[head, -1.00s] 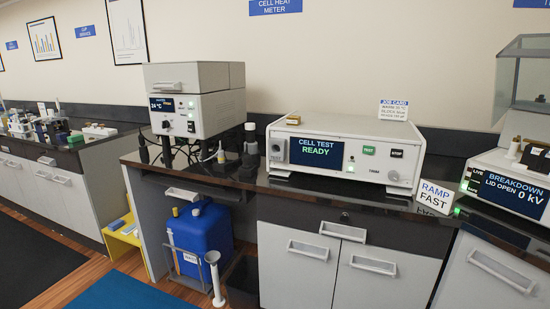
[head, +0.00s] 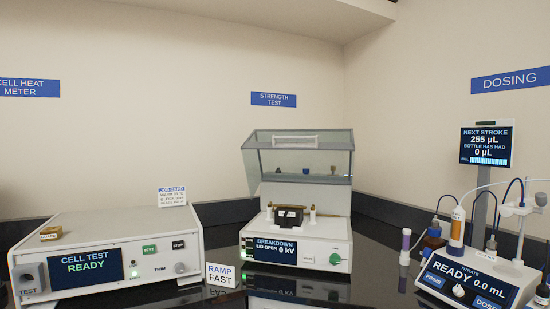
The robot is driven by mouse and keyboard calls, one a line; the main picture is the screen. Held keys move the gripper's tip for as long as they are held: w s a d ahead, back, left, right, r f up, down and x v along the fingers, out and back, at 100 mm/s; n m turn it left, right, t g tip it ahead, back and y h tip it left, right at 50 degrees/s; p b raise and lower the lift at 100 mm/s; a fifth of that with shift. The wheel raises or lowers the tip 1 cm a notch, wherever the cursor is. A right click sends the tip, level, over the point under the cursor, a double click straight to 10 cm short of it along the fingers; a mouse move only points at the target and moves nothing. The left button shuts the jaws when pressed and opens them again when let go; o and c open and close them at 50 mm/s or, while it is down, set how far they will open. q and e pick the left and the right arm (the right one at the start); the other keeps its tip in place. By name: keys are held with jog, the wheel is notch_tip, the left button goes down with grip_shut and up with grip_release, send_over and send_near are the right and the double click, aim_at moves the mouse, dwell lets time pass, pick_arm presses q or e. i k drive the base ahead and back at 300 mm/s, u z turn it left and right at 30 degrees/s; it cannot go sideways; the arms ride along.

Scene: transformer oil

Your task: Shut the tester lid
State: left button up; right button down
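The breakdown tester (head: 297,252) stands near the middle of the head view on the dark bench. Its clear lid (head: 298,158) is raised, tilted up behind the body, with a white handle bar (head: 295,142) along its upper part. The tester's screen (head: 275,250) reads "BREAKDOWN, LID OPEN, 0 kV". A dark block (head: 289,216) sits on top between brass-coloured electrodes. Neither of my grippers is in view.
The cell test box (head: 110,255) stands at the left, with a "RAMP FAST" card (head: 221,276) between it and the tester. A titrator (head: 470,280) with bottles and tubes stands at the right.

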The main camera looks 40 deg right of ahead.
aim_at(251, 148)
jog(key=z, duration=1.45)
jog(key=k, duration=0.65)
jog(key=z, duration=0.65)
jog(key=i, duration=1.5)
jog(key=z, duration=0.25)
